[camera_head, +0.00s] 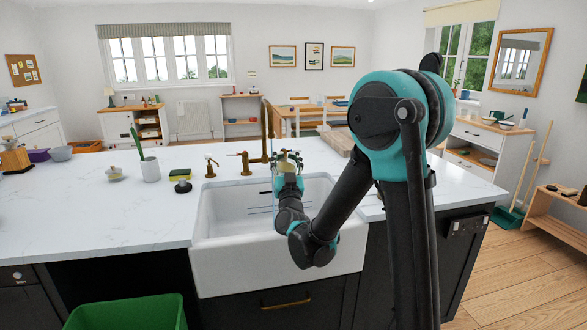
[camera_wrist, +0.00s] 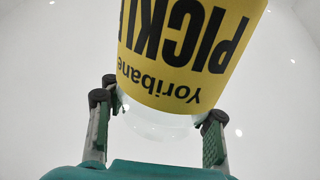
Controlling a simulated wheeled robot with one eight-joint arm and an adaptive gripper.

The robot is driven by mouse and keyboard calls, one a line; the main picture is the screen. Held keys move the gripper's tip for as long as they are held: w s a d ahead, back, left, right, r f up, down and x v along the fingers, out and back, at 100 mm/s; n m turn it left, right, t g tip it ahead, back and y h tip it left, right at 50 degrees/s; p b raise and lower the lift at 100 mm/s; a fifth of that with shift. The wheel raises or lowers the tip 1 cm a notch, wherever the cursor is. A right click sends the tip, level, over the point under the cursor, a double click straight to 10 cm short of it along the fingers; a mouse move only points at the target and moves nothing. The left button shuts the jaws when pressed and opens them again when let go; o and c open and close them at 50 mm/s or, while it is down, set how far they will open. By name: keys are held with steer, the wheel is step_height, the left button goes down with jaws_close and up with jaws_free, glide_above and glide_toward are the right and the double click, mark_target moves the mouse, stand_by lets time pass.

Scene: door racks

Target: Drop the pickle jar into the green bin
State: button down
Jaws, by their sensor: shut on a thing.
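The pickle jar (camera_wrist: 185,45), with a yellow label and black print, fills the upper middle of the wrist view, its clear end towards me. My gripper (camera_wrist: 162,102) is shut on it, one finger at each side of the clear end. In the head view my gripper (camera_head: 287,160) is above the back of the white sink, close to the brass tap; the jar is too small and covered there to make out. The green bin (camera_head: 125,313) stands low at the bottom left, in front of the dark cabinets; its lower part is cut off and its inside is not clearly visible.
The white sink (camera_head: 275,270) is set into the pale counter (camera_head: 80,215). The counter's front left is clear.

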steer(key=s+a+f+n+g+y, duration=0.1)
steer(key=s+a+n+y, duration=0.15)
steer(key=a, duration=0.65)
steer(key=s+a+f+n+g+y, duration=0.1)
steer(key=s+a+y, duration=0.3)
steer(key=a, duration=0.5)
steer(key=s+a+f+n+g+y, duration=0.1)
steer(key=s+a+y, duration=0.25)
steer(key=a, duration=0.55)
steer(key=s+a+f+n+g+y, duration=0.2)
steer(key=s+a+g+y, duration=0.1)
steer(key=s+a, duration=0.8)
steer(key=s+a+f+n+g+y, duration=0.2)
steer(key=s+a+n+g, duration=0.15)
steer(key=s+a, duration=0.75)
steer(key=shift+m, duration=0.5)
steer(key=shift+w+d+f, duration=0.1)
steer(key=shift+f, duration=1.25)
steer(key=shift+w+d+f, duration=0.1)
steer(key=shift+f, duration=1.25)
steer(key=c, duration=0.5)
jaws_free()
steer(key=shift+c, duration=0.2)
